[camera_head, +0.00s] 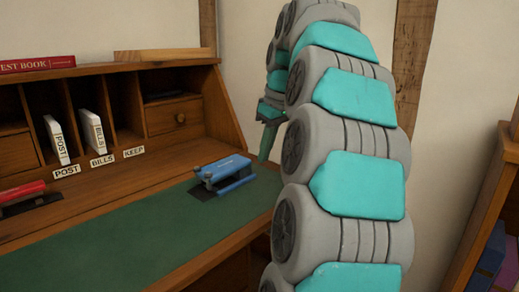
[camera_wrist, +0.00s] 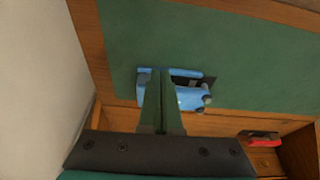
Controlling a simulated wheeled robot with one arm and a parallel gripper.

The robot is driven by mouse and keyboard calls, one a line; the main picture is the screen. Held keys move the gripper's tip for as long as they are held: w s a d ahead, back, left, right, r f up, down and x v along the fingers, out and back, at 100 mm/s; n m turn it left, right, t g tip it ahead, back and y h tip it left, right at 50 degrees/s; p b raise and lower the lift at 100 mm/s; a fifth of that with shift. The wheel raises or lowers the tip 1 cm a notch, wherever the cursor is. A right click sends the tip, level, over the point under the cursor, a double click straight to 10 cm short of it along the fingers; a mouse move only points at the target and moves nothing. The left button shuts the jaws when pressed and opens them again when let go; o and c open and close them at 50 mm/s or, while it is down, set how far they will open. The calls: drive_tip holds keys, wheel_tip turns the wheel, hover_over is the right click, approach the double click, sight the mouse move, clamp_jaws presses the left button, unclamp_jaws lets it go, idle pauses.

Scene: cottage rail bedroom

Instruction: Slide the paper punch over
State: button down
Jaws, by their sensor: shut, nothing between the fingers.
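The blue paper punch (camera_head: 230,172) sits on the green desk mat (camera_head: 150,222), near the right end of the writing surface. In the wrist view the punch (camera_wrist: 190,98) lies beyond my fingertips, which hide part of its left side. My gripper (camera_head: 265,158) is at the right of the punch in the head view, pointing down with its fingers together and empty. In the wrist view my gripper (camera_wrist: 160,74) also shows shut. I cannot tell whether the fingertips touch the punch.
The desk's back has slots with white cards labelled POST (camera_head: 56,140) and BILLS (camera_head: 93,132). A red stapler-like object (camera_head: 22,191) lies at the left. A red guest book (camera_head: 38,64) lies on top. The mat left of the punch is clear. A wooden shelf unit (camera_head: 480,225) stands at right.

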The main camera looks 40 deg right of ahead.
sight(243, 182)
drive_tip(key=x, duration=0.5)
drive_tip(key=shift+s, duration=0.1)
drive_tip(key=shift+x, duration=0.8)
drive_tip(key=shift+w+a, duration=0.15)
drive_tip(key=shift+w, duration=1)
drive_tip(key=shift+w+a+r+p, duration=0.15)
drive_tip(key=shift+w+p, duration=0.2)
drive_tip(key=shift+w, duration=0.55)
